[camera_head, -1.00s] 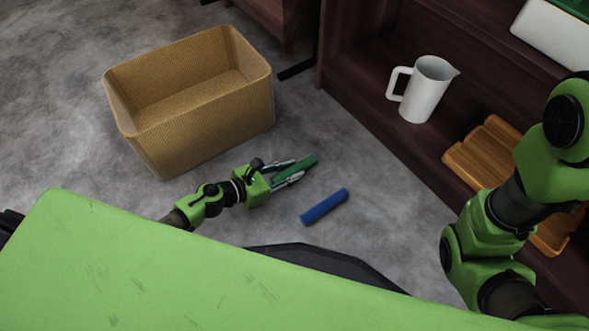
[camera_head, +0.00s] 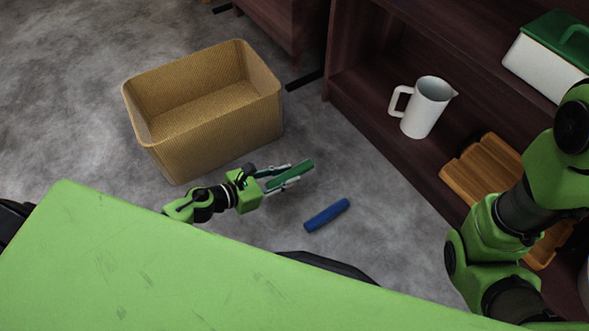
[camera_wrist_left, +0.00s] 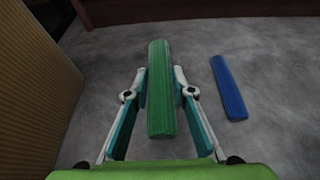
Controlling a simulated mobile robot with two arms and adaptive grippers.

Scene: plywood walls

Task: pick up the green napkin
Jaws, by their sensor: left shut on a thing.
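The green napkin (camera_head: 292,175) is a rolled green bar between the fingers of my left gripper (camera_head: 285,176). In the left wrist view the napkin (camera_wrist_left: 160,88) lies lengthwise between the two fingers of the left gripper (camera_wrist_left: 160,95), which are shut on it. It appears held a little above the grey floor; the exact height is hard to tell. My right arm shows at the right of the head view, but its gripper is out of view.
A blue roll (camera_head: 327,215) lies on the floor to the right of the left gripper. An empty woven basket (camera_head: 215,140) stands behind it. A dark wooden shelf (camera_head: 365,115) at right holds a white pitcher (camera_head: 424,108), a wooden rack (camera_head: 484,170) and a green-lidded white box (camera_head: 543,66).

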